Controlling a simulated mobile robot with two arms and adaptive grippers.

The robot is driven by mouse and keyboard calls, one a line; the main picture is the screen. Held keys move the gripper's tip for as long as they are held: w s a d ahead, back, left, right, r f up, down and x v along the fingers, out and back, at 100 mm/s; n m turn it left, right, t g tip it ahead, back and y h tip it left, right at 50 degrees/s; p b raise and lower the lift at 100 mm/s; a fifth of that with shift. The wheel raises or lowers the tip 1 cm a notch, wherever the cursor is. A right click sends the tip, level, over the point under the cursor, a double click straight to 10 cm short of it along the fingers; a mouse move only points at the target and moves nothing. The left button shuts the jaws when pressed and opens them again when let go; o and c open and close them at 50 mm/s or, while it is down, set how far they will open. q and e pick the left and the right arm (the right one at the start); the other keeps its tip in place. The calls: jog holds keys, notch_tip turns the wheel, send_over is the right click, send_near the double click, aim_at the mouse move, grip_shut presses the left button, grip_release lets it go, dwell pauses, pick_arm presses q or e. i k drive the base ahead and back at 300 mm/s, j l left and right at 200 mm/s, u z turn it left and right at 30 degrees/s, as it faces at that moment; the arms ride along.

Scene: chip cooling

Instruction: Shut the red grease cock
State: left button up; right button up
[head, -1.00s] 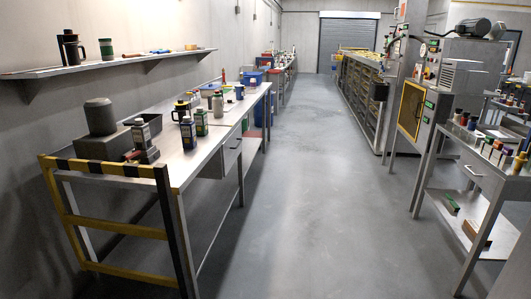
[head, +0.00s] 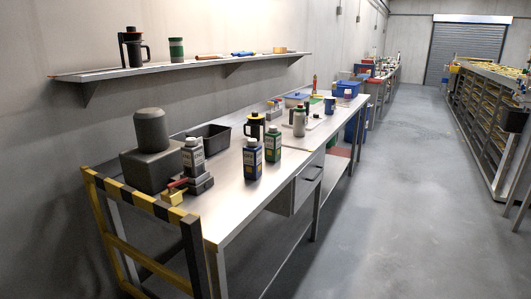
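On the near end of the steel bench (head: 232,205) stands a small grey device with a red lever (head: 177,183) on its left side, which looks like the red grease cock. A yellow block (head: 173,198) sits just below the lever. The lever lies roughly level, but I cannot tell whether the cock is open or shut. Neither of my grippers is in view.
A yellow-black barrier (head: 140,196) closes the bench's near end. A grey box with a rounded top (head: 150,160) stands behind the device. Blue (head: 252,160) and green (head: 273,143) bottles stand to the right. A shelf (head: 190,66) hangs above. The aisle floor (head: 400,200) is clear.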

aim_at(169, 187)
jog(key=i+l+u, duration=0.2)
jog(key=l+u, duration=0.15)
jog(key=l, duration=0.25)
jog(key=i+l+u, duration=0.1)
jog(key=l+u, duration=0.2)
jog(key=l, duration=0.25)
jog(key=l+u, duration=0.35)
jog(key=l, duration=0.3)
jog(key=i+j, duration=0.8)
